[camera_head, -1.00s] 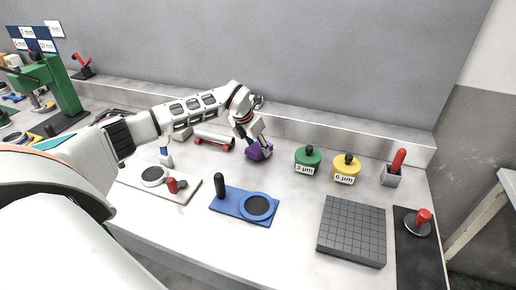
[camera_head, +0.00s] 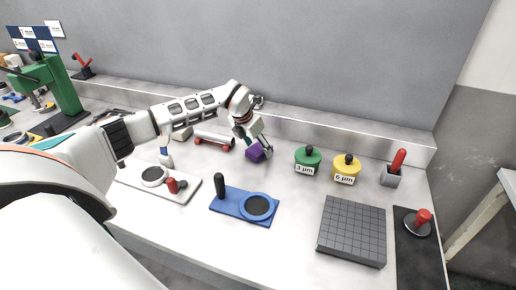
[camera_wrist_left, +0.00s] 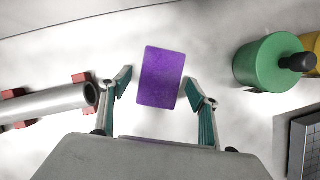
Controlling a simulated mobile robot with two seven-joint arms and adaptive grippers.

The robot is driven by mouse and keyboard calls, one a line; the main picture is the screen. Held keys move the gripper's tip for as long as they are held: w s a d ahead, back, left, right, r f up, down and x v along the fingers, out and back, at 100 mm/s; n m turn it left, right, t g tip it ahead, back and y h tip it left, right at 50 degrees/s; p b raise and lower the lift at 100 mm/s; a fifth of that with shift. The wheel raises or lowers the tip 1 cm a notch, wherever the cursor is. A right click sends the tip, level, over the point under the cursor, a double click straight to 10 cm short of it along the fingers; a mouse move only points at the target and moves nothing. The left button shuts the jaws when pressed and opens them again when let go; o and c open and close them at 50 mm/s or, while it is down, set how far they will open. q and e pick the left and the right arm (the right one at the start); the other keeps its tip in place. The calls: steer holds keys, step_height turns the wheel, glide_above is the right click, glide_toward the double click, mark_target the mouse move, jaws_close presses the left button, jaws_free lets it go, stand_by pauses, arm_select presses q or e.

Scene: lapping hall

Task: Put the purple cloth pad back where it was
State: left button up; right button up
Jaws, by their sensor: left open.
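The purple cloth pad (camera_head: 256,152) lies on the light bench top, left of the green 3 µm pot. In the left wrist view the pad (camera_wrist_left: 161,77) is a slightly turned purple rectangle between and just beyond my fingertips. My left gripper (camera_head: 259,148) is above the pad, pointing down and partly covering it in the head view. In the left wrist view my left gripper (camera_wrist_left: 160,92) is open, with a finger on either side of the pad and visible gaps to it. My right gripper is not in view.
A metal cylinder (camera_head: 214,138) on red supports lies left of the pad. The green pot (camera_head: 307,160) and yellow pot (camera_head: 346,170) stand to the right. A blue plate (camera_head: 232,203) with a ring lies in front. A grey grooved block (camera_head: 351,232) is front right.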

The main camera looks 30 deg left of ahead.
arm_select(q)
steer(key=v, duration=1.1)
steer(key=shift+s, duration=0.1)
